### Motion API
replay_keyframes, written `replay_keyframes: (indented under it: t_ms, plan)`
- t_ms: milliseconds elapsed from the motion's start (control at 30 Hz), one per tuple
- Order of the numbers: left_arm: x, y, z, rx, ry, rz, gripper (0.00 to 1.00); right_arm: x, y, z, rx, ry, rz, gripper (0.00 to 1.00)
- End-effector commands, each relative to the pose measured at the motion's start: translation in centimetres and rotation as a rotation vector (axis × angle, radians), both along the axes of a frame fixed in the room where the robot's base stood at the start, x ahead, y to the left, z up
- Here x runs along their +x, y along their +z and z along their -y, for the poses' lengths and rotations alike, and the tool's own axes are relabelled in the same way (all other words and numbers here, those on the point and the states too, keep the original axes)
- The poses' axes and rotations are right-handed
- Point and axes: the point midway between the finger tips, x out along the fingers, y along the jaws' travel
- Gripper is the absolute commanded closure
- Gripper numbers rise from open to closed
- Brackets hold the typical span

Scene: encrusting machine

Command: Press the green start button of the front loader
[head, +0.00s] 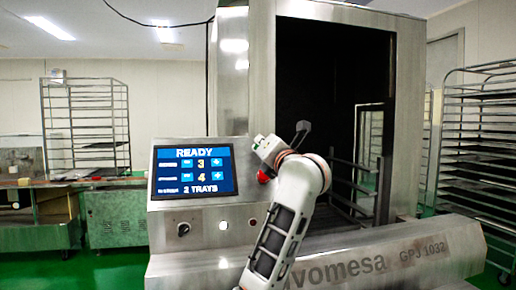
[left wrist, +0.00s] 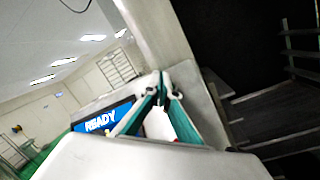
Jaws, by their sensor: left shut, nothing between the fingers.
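The front loader's control panel (head: 195,212) is in the middle of the head view. Its screen (head: 194,171) reads READY, 3, 4 and 2 TRAYS, and shows partly in the left wrist view (left wrist: 100,122). A red round button (head: 263,177) shows right of the screen, partly behind my arm. I cannot make out the green start button. My left gripper (head: 262,143) is at the panel's upper right, in front of the steel housing. In the left wrist view its teal fingers (left wrist: 162,82) meet at the tips, empty. Contact with the panel cannot be told. My right gripper is not in view.
The loader's dark open chamber (head: 320,100) is right of my left arm. A dark knob (head: 183,229) sits below the screen. Tray racks stand at the left (head: 85,125) and right (head: 490,135). A steel bench (head: 105,185) runs along the left.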

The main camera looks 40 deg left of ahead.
Motion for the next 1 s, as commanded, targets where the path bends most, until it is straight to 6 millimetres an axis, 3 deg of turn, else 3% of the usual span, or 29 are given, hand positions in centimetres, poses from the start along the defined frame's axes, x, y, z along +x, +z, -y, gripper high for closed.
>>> replay_keyframes:
  t_ms: [1000]
  plan:
    - [0.47, -0.51, -0.54, 0.000, 0.000, 0.000, 1.00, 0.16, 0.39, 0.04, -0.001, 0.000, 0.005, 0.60]
